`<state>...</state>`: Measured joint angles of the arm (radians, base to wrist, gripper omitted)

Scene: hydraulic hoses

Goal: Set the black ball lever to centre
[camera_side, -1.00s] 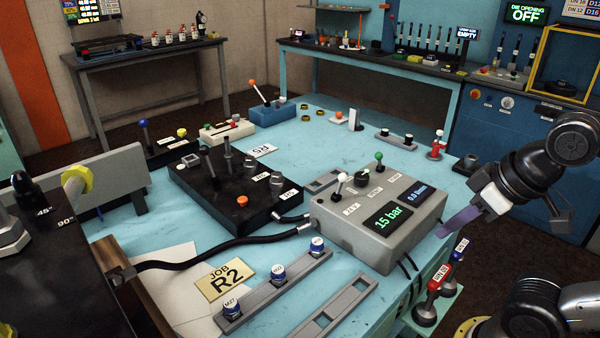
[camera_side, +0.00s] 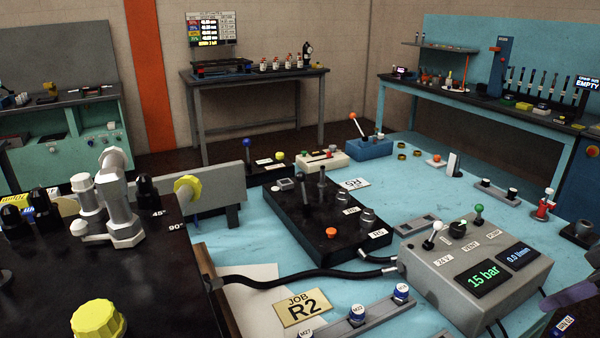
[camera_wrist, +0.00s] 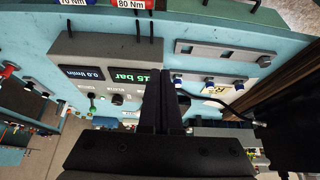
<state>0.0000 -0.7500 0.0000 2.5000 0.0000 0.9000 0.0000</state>
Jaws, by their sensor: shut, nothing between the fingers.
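In the side view two upright dark levers stand on the black valve block; the left lever (camera_side: 305,188) and the right lever (camera_side: 322,181) look much alike. I cannot tell whether either is the black ball lever. The block (camera_side: 285,205) lies on the light blue table.
The grey control box (camera_side: 450,288) reads 15 bar and carries a white-ball lever (camera_side: 438,226) and a green-ball lever (camera_side: 479,209). A black hose (camera_side: 300,278) runs from the block area leftward. A blue-ball lever (camera_side: 247,143) and an orange-ball lever (camera_side: 352,116) stand behind.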

